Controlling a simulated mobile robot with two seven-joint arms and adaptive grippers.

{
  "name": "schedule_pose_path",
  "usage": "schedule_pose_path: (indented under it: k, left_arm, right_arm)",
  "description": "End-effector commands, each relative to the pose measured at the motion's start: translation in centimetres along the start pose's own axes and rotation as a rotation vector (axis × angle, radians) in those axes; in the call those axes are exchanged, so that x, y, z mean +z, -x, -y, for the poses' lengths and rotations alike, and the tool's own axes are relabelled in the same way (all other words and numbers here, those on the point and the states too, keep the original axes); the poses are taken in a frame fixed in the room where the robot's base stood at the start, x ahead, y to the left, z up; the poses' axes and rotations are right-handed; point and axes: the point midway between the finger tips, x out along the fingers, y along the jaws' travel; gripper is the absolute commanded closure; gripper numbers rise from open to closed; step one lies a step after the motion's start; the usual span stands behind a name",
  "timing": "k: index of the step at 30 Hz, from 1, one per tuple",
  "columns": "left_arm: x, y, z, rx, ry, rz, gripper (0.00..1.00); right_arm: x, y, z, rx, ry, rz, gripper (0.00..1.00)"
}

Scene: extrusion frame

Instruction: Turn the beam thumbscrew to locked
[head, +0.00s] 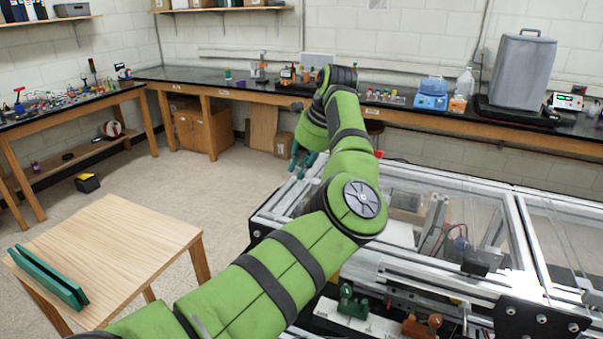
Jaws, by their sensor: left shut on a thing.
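My left arm reaches across the picture, and its left gripper (302,160) points down with teal fingers at the far left side of the aluminium extrusion frame (450,178). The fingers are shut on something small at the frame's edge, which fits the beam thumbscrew. The thumbscrew is too small and too covered by the fingers to make out, so I cannot tell its angle.
A wooden table (120,255) at the left holds a long teal bar-like part (48,277). A green part (352,302) and an orange-brown part (421,325) sit at the frame's near side. A black-topped bench (215,80) runs along the back wall.

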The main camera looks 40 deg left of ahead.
Motion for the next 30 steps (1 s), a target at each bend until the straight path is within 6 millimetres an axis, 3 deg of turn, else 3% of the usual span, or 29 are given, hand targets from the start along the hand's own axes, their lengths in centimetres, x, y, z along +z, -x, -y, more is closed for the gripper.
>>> schedule_pose_path:
  k: [1,12,30]
  left_arm:
    - [-0.3,-0.7,0.0,-0.018,-0.032,-0.001,1.0]
    - [0.0,-0.7,-0.4,-0.151,-0.349,0.001,1.0]
    - [0.7,-0.7,-0.8,-0.369,-0.876,0.0,1.0]
  right_arm:
    - [0.2,-1.6,0.0,0.0,0.0,0.001,0.6]
    - [0.7,-6.9,0.0,0.001,0.001,0.001,0.6]
    - [1.2,-12.8,-0.2,0.004,0.003,0.0,0.6]
